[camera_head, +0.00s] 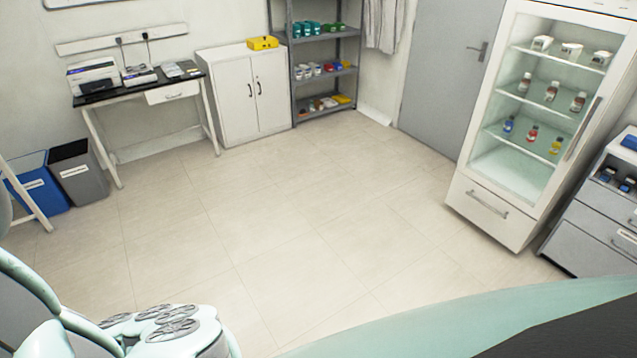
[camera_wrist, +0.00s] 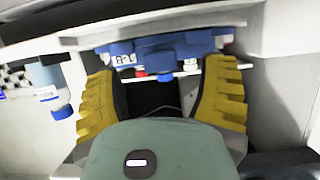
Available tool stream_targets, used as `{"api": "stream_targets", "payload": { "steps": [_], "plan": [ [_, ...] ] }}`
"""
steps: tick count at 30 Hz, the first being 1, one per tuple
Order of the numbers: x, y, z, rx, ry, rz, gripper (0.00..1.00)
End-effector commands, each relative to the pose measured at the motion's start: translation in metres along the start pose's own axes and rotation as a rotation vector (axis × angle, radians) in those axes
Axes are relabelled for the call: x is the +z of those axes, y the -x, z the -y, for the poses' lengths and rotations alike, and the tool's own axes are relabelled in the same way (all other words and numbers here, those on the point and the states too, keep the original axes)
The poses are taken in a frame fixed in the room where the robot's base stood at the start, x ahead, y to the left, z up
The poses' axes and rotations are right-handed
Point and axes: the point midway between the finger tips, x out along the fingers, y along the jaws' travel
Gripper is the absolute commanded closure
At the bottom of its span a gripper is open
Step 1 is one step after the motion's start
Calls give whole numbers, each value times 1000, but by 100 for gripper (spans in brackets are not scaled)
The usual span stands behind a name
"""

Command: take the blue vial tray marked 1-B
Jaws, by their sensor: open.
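Just beyond the fingertips is a row of blue items (camera_wrist: 165,52) with small white labels, at a pale shelf or ledge. I cannot read a 1-B mark, and cannot tell whether these blue items are a tray or vial caps. In the head view my gripper does not show. A small blue item (camera_head: 630,141) lies on the grey drawer unit at the right edge, too small to identify.
A bottle with a blue cap (camera_wrist: 60,108) is left of the fingers in the wrist view. A red item (camera_wrist: 140,72) sits among the blue ones. In the head view a glass-door fridge (camera_head: 490,205) stands right, a shelf rack (camera_head: 298,70) at the back. The middle floor is clear.

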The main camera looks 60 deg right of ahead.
Motion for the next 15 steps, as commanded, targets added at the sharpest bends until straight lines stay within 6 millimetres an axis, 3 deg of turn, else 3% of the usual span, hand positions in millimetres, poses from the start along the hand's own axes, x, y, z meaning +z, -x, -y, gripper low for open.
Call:
{"api": "stream_targets", "payload": {
  "steps": [9,15],
  "plan": [
    [-1,-25,2,-4,1,1,29],
    [1,-30,2,-3,1,4,29]
  ]
}}
